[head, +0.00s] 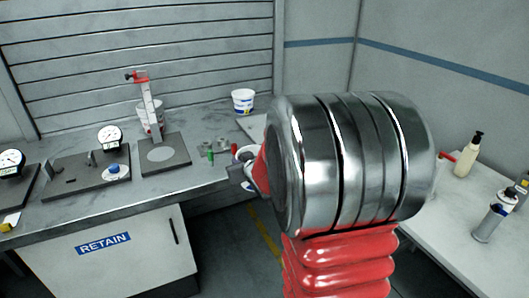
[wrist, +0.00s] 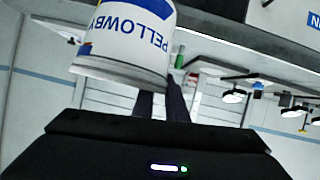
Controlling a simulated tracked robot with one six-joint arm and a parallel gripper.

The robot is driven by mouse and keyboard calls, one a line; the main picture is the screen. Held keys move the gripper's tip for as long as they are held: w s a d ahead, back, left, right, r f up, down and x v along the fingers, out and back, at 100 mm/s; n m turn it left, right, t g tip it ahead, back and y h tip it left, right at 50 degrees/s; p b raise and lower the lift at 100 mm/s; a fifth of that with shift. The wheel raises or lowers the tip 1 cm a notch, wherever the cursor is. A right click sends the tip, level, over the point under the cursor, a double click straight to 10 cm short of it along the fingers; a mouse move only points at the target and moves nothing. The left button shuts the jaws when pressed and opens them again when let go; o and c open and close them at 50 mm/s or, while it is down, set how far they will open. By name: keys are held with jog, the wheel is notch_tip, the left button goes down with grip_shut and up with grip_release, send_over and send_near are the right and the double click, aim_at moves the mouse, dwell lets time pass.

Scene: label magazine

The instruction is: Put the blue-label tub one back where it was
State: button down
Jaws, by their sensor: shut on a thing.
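A white tub with blue "PELLOWBY" lettering and a blue band (wrist: 125,48) fills the upper left of the wrist view. My gripper (wrist: 160,100) is shut on it, with its dark fingers at the tub's side. In the head view my gripper (head: 246,176) is at the bench's front edge, and my arm hides most of it and the held tub. Another white tub with a blue label (head: 243,102) stands upright at the back of the bench. A further whitish tub (head: 146,122) is partly hidden behind a red-topped stand.
The grey bench (head: 205,120) is clear between the stand (head: 165,155) and the back tub. Small green and grey items (head: 211,152) lie near my gripper. Dial gauges (head: 110,138) stand left. A pump bottle (head: 468,157) and another bottle (head: 494,215) are on the right-hand table.

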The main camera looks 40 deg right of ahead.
jog(key=w+a+f+n+y, duration=0.1)
jog(key=a+f+y, duration=0.1)
jog(key=a, duration=1.1)
jog(key=w+a+f+n+y, duration=0.1)
jog(key=a+f, duration=0.3)
jog(key=a, duration=0.9)
jog(key=shift+w+n+t+y, duration=0.3)
jog(key=shift+w+n+y, duration=0.1)
jog(key=shift+n, duration=0.2)
jog(key=shift+f, duration=0.1)
